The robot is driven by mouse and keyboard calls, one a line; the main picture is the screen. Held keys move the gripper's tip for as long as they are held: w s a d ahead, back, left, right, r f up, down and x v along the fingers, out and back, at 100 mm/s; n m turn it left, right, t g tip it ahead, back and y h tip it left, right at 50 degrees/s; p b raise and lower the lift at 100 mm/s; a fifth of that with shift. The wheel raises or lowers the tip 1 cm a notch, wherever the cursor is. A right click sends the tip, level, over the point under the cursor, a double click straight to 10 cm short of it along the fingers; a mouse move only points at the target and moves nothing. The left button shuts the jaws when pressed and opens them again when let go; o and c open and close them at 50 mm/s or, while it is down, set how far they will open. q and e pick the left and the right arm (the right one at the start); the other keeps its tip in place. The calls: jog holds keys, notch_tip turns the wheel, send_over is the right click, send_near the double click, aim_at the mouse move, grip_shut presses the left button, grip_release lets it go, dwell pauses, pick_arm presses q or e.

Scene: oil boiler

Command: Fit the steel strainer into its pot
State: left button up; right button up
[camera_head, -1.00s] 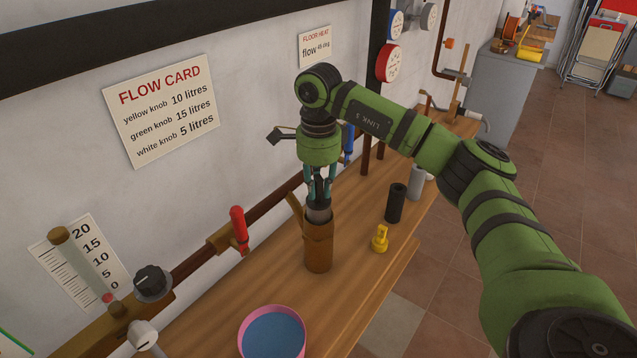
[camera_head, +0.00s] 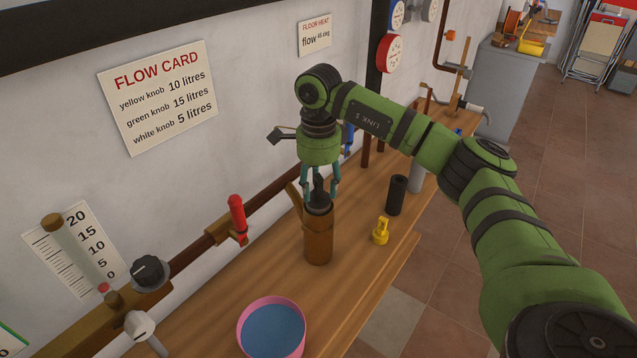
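The brown brass-like pot (camera_head: 318,242) stands upright on the wooden bench. The steel strainer (camera_head: 319,206) is upright in the pot's mouth, with its dark top and knob showing above the rim. Its lower part is hidden inside the pot. My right gripper (camera_head: 320,190) is directly above the pot, pointing down. Its teal fingers are spread on either side of the strainer's knob, with gaps showing, so it is open. My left gripper is out of view.
A yellow fitting (camera_head: 381,231), a black cylinder (camera_head: 396,195) and a grey cylinder (camera_head: 417,178) stand right of the pot. A pink bowl of blue liquid (camera_head: 271,328) is in front. A pipe with a red-handled valve (camera_head: 237,217) runs along the wall.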

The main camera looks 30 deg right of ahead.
notch_tip(320, 180, up, 12)
dwell(0.7)
dwell(0.6)
